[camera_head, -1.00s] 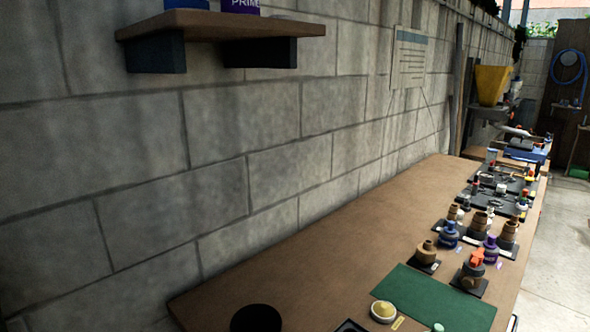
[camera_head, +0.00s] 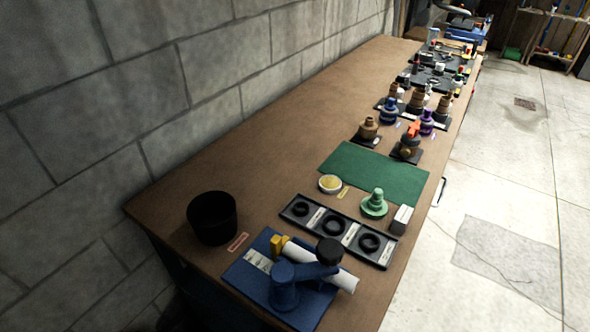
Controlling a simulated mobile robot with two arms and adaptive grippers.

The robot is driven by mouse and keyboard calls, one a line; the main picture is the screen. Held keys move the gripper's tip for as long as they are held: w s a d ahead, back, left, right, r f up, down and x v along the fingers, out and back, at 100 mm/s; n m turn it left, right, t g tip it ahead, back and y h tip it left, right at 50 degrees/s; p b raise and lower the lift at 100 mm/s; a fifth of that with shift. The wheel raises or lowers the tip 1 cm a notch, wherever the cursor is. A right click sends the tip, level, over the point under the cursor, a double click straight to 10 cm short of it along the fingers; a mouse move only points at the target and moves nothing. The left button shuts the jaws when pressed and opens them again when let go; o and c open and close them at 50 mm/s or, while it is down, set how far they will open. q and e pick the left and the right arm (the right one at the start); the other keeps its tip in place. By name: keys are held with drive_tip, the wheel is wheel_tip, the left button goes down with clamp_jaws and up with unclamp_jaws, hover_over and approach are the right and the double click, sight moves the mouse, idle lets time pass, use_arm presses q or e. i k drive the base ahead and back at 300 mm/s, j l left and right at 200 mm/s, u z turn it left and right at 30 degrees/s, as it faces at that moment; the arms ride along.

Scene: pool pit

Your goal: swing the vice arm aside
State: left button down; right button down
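The blue vice (camera_head: 285,290) stands on a blue base plate (camera_head: 247,281) at the near end of the wooden bench. Its blue arm (camera_head: 314,270) lies across a white pipe (camera_head: 341,277), with a dark round knob (camera_head: 329,251) at the arm's end. A yellow block (camera_head: 277,244) sits at the pipe's far left end. Neither of my grippers is in view.
A black bin (camera_head: 212,217) stands left of the vice by the wall. A black tray with rings (camera_head: 333,225), a green fitting (camera_head: 374,204) and a green mat (camera_head: 374,175) lie beyond it. Open floor (camera_head: 500,215) is at the right.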

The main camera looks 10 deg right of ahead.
sight(281, 273)
drive_tip(key=k+l+u, duration=0.4)
drive_tip(key=l, duration=0.15)
drive_tip(key=k+l+u, duration=0.45)
drive_tip(key=i+l, duration=0.05)
drive_tip(key=i, duration=0.05)
